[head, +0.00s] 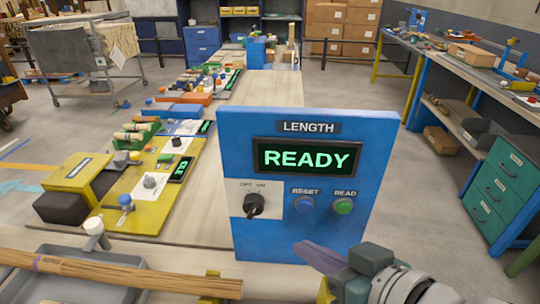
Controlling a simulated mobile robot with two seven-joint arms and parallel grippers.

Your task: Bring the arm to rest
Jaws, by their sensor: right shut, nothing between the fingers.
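My right gripper (318,258) comes in from the bottom right in the head view. Its fingers are shut with nothing between them. They are in front of the lower part of a blue panel (380,150) labelled LENGTH, below its buttons; I cannot tell whether they touch it. The panel's display (307,158) reads READY in green. Under it are a black rotary switch (254,205), a blue RESET button (304,205) and a green READ button (343,206). My left gripper is not in view.
Wooden rods (120,273) lie across a grey tray (60,262) at the bottom left. A yellow station (150,212) with a small display stands left of the panel. A workbench with teal drawers (500,185) is at the right. Bare floor (420,180) lies between.

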